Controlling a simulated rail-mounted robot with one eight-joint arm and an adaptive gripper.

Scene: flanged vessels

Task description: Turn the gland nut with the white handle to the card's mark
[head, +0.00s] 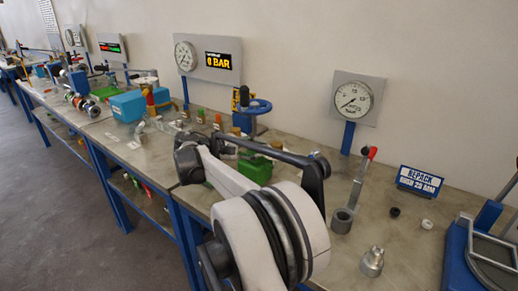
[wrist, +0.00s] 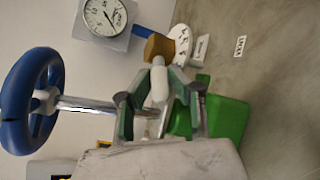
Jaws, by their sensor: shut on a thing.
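The gland nut is a brass-coloured piece (wrist: 160,47) at the upper middle of the wrist view. A short white handle (wrist: 160,84) sticks out from it toward my gripper. My gripper (wrist: 158,96) is shut on the white handle, with one finger on each side. A round white card (wrist: 182,42) with dark marks sits beside the nut; its marks are too small to read. The nut belongs to a valve with a green body (wrist: 228,112) and a blue handwheel (wrist: 28,102) on a bright stem. In the head view my arm hides my gripper and the handle.
The valve's green body (head: 255,168) and blue handwheel (head: 256,107) stand behind my arm on the bench. A gauge (head: 353,98), a red-tipped lever (head: 361,180), a REPACK sign (head: 419,181) and a metal fitting (head: 372,262) are to the right.

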